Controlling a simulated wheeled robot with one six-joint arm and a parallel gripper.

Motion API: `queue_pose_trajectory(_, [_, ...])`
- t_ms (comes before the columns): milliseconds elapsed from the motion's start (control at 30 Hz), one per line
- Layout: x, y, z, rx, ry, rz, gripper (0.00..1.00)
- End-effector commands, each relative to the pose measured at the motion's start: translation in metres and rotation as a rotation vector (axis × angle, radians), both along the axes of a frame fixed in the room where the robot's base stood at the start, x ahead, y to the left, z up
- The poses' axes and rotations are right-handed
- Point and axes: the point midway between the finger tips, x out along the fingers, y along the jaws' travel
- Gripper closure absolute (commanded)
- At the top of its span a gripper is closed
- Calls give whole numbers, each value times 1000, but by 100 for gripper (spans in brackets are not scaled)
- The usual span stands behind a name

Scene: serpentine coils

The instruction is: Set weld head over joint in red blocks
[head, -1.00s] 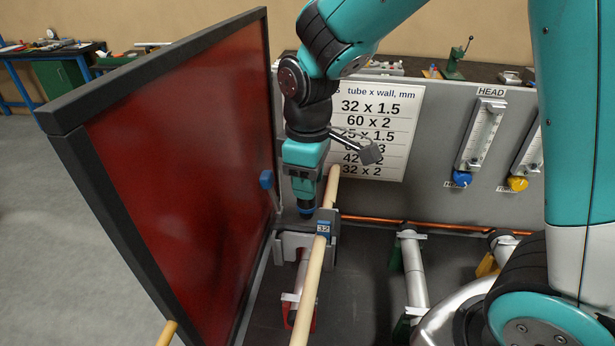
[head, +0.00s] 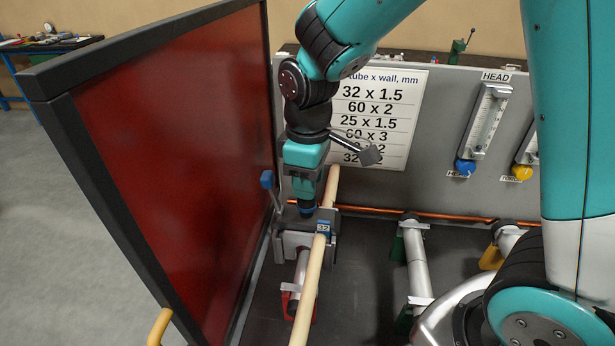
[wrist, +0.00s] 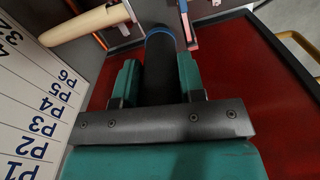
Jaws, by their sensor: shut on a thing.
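My gripper (head: 307,196) is shut on the dark handle of the weld head (head: 323,241), a grey clamp-like body with a blue "32" label. In the wrist view the black handle (wrist: 158,68) with its blue ring stands between my two teal fingers. The weld head is at the far end of a pale tube (head: 301,268) held in red blocks (head: 291,304). The head hides the joint, and I cannot tell whether it touches the tube. A tan rod (head: 312,278) crosses at the weld head and partly covers the tube and blocks.
A red screen with a black frame (head: 63,118) stands close on the left. Other tubes sit in green blocks (head: 404,322) and yellow blocks (head: 490,258) to the right. A grey back panel (head: 450,195) carries a size chart (head: 378,117) and gauges (head: 487,120). A copper pipe (head: 400,214) runs along its foot.

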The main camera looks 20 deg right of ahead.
Motion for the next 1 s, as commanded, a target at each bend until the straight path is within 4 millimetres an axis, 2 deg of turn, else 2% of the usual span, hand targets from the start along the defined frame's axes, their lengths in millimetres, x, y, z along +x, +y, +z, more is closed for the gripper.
queue_pose_trajectory(433, [1, 0, 0, 1, -4, 0, 100])
queue_pose_trajectory(1000, [0, 0, -9, 1, -2, 0, 100])
